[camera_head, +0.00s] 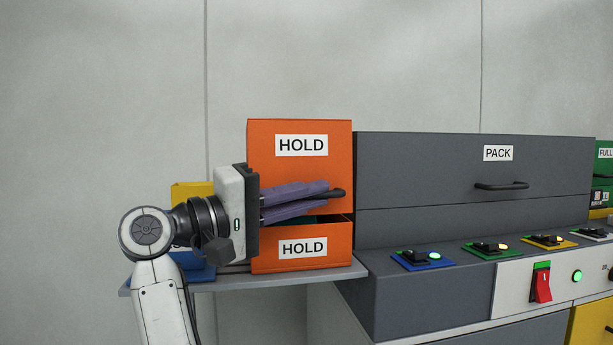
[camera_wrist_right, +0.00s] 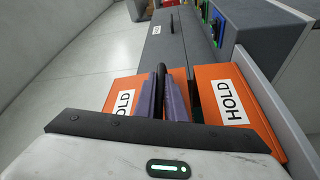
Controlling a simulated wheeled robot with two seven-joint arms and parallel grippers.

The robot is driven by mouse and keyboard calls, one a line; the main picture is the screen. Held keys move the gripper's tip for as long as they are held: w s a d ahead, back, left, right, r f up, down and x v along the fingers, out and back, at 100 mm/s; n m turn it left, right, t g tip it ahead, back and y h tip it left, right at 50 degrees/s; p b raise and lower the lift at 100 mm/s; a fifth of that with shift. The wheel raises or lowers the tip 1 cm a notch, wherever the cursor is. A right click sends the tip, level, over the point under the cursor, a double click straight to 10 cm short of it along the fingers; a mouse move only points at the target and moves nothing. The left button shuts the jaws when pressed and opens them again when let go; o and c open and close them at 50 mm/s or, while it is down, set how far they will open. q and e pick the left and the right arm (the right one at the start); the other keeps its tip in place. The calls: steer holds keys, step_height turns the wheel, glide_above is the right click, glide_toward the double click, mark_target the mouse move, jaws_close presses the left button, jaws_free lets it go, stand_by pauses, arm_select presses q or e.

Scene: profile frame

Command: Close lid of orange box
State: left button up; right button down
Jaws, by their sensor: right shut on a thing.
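The orange box (camera_head: 330,262) sits on a grey shelf with a HOLD label on its front. Its orange lid (camera_head: 300,180), also labelled HOLD, stands raised above it, with a dark gap between lid and box. Both orange parts show in the wrist view, the box on the right (camera_wrist_right: 258,128) and the lid on the left (camera_wrist_right: 112,92). My right gripper (camera_head: 328,193), with purple fingers, reaches across the lower lid from the left. Its fingers (camera_wrist_right: 163,90) are shut on the lid's black handle (camera_head: 338,193). My left gripper is not in view.
A grey PACK box (camera_head: 430,170) with a black handle stands close on the right. A console with coloured switches (camera_head: 424,258) is in front of it. Yellow (camera_head: 195,188) and blue (camera_head: 200,272) things are partly hidden behind my arm. The shelf (camera_head: 290,280) ends in front.

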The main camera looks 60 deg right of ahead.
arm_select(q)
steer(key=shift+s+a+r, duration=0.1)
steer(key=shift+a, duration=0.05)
arm_select(e)
steer(key=shift+f, duration=0.9)
steer(key=c, duration=2.1)
jaws_free()
